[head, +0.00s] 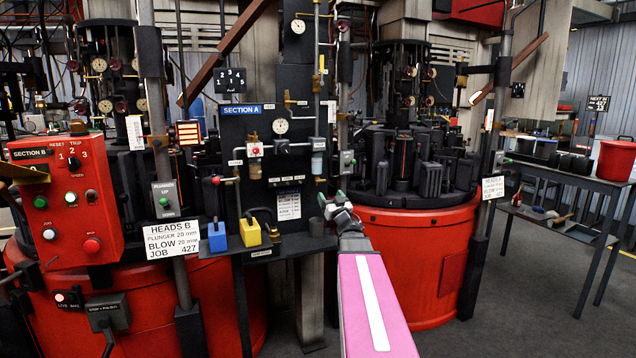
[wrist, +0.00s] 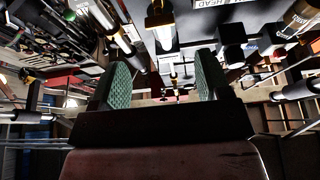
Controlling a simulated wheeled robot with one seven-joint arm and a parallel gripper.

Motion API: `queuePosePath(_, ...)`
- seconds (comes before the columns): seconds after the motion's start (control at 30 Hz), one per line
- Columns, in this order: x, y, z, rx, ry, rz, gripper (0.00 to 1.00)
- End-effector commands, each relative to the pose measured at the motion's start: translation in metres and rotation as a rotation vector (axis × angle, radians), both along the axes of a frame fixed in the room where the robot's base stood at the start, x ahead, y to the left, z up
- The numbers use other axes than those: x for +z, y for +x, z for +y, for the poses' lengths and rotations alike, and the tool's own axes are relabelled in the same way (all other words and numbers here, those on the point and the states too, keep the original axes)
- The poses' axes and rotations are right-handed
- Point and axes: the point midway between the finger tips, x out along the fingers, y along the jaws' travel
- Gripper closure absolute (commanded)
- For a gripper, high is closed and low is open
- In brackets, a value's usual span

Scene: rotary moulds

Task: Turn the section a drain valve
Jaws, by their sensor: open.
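The dark section A panel (head: 300,75) stands in the middle of the head view, with a blue "SECTION A" sign (head: 241,109). I cannot tell for certain which fitting is the drain valve. My gripper (head: 331,205) is in front of the panel's lower right, below the filter bowl. In the wrist view my gripper (wrist: 160,88) has its green pads apart with nothing held between them. Pale pipes with a brass fitting (wrist: 160,14) show beyond the fingers.
A blue padlock-like block (head: 217,237) and a yellow one (head: 250,232) sit on a ledge left of my gripper. A red control box (head: 65,200) stands at far left. A red round mould base (head: 425,260) is right of my arm. Open floor lies further right, before a grey table (head: 570,175).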

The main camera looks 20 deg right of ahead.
Motion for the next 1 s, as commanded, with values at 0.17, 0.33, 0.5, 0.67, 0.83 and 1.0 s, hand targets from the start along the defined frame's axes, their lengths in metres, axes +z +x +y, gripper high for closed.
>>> queuePosePath(0.17,0.005,0.015,0.000,0.000,0.000,0.000,0.30)
queuePosePath(0.33,0.015,0.040,0.001,-0.001,0.000,0.000,0.30)
queuePosePath(0.5,0.027,0.069,0.002,0.000,0.000,0.000,0.30)
queuePosePath(0.67,0.036,0.090,0.003,-0.001,0.000,0.001,0.30)
queuePosePath(0.83,0.040,0.098,0.003,-0.002,0.001,0.002,0.30)
queuePosePath(1.0,0.040,0.098,0.004,-0.002,0.001,0.002,0.30)
